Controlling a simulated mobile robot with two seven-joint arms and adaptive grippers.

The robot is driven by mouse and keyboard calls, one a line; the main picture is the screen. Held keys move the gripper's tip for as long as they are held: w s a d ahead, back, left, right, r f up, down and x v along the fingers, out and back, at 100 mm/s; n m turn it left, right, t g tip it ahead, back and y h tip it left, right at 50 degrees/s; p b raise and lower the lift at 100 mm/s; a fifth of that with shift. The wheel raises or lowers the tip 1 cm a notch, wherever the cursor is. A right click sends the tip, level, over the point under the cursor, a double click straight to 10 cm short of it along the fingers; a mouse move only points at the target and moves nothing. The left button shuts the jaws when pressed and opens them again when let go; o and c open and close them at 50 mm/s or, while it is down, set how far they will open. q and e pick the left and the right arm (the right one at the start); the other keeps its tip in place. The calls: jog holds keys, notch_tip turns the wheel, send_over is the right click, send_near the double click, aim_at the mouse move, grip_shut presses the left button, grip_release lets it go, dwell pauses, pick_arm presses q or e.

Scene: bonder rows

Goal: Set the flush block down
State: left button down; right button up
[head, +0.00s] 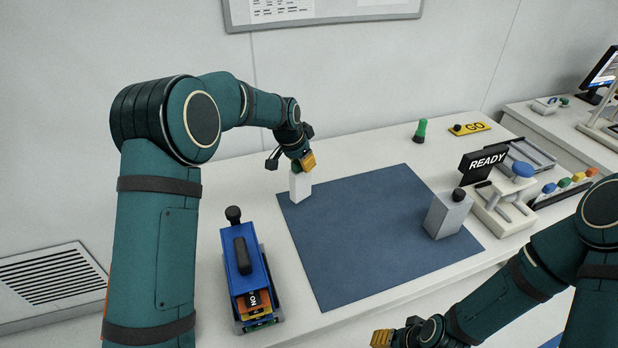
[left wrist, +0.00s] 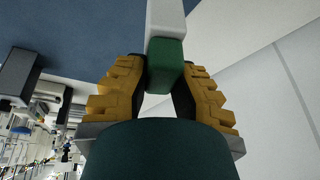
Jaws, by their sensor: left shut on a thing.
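The flush block, a white block (head: 300,187) with a green grip part (left wrist: 165,62), is upright at the far left corner of the blue mat (head: 370,230). My left gripper (head: 303,163) is shut on the green part from above. In the left wrist view, the yellow fingers (left wrist: 165,85) close on both sides of the green part, and the white part extends beyond it. I cannot tell whether the block's bottom touches the surface. My right gripper (head: 382,338) is low at the front edge, away from the block; its opening is unclear.
A blue device with a black handle (head: 241,262) stands left of the mat. A grey block with a black knob (head: 447,214) stands at the mat's right side. A READY sign (head: 484,163), a press (head: 505,200) and a green bottle (head: 420,131) stand beyond. The mat's middle is clear.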

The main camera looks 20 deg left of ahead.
aim_at(302, 173)
pick_arm(q)
notch_tip(302, 173, down, 5)
jog(key=shift+w+r, duration=0.1)
dwell(0.3)
jog(key=c, duration=0.9)
grip_release()
jog(key=shift+c, duration=0.2)
jog(key=shift+r, duration=0.1)
jog(key=v, duration=1.2)
